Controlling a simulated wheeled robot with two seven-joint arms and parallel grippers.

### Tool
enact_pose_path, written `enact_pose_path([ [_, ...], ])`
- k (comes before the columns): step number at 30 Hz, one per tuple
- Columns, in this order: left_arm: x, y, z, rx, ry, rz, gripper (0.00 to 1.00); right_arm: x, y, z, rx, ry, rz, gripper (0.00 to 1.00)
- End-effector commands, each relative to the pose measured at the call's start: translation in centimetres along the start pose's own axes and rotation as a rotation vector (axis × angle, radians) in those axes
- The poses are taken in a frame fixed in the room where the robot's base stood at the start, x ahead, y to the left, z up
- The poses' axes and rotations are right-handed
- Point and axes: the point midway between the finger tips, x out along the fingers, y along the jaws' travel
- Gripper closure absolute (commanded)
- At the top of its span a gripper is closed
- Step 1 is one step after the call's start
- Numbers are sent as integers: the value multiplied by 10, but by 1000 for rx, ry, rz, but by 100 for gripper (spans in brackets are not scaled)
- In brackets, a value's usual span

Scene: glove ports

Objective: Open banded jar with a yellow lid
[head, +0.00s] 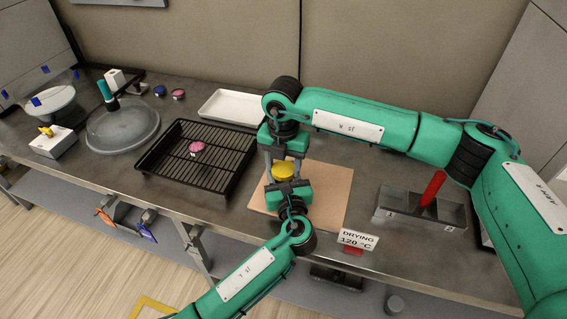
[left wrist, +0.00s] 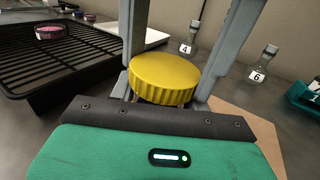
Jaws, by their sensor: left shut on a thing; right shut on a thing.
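The yellow lid (head: 283,170) sits at the top of the jar above the tan mat (head: 330,190); the ribbed lid also shows in the left wrist view (left wrist: 164,78). The jar's body is almost wholly hidden below the lid and behind my left gripper, so its bands cannot be made out. My right gripper (head: 284,166) points down from above, its grey fingers shut on either side of the lid. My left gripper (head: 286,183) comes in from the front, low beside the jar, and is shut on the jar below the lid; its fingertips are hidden.
A white tray (head: 232,107) lies behind. A grey holder (head: 400,203) with a red-handled item (head: 433,187) and a drying sign (head: 357,239) stand right. Numbered flasks (left wrist: 190,40) are behind.

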Motion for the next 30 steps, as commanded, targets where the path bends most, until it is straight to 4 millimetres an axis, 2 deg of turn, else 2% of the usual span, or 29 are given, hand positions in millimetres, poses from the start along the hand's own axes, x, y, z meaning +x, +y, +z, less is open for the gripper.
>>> enact_pose_path([
  [5,0,0,0,0,0,0,100,0,0,0,-105,0,0,74],
  [24,0,0,0,0,0,1,100,-1,0,0,-1076,0,-1,74],
  [30,0,0,0,0,0,1,100,-1,0,0,-1185,0,0,74],
])
